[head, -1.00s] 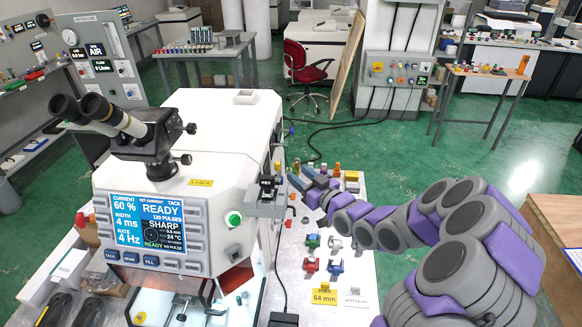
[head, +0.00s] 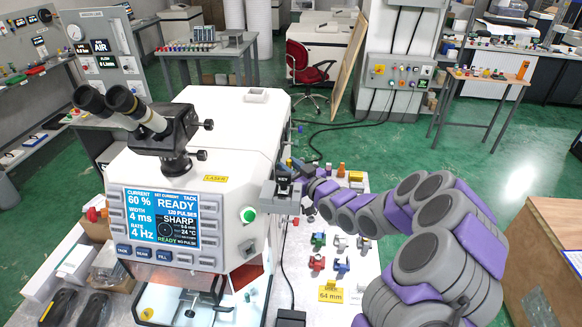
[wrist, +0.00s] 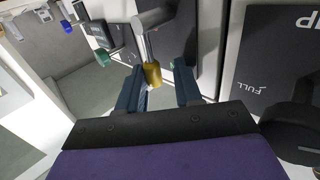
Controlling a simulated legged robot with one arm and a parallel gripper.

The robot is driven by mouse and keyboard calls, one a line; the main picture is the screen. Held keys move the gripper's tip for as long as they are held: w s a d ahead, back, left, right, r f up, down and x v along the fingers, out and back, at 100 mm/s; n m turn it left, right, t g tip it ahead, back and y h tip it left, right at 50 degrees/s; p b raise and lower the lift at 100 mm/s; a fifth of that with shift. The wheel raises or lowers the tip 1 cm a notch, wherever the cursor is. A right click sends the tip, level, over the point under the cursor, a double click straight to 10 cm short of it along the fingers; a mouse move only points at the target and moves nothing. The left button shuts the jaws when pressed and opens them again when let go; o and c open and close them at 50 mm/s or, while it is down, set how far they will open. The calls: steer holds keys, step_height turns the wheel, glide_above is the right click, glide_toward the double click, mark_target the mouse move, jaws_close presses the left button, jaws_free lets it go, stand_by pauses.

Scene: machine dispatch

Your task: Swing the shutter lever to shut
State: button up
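The white laser welder (head: 220,125) with its microscope and blue screen stands at the left in the head view. In the wrist view, a grey rod with a brass-coloured tip (wrist: 152,74), which looks like the shutter lever, reaches down between the blue fingers of my gripper (wrist: 158,90). The fingers are apart, with a gap visible at the right of the tip. I cannot tell whether the left finger touches it.
A dark panel lettered FULL (wrist: 260,75) is close at the right in the wrist view, with a black rounded part (wrist: 295,130) below it. Small coloured fixtures (head: 317,262) stand on the bench to the right of the welder. A wooden box (head: 545,250) is at the far right.

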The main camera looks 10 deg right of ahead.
steer(key=shift+w+d+f, duration=0.15)
steer(key=shift+w, duration=0.05)
steer(key=shift+c, duration=1.4)
steer(key=shift+d, duration=0.15)
jaws_close()
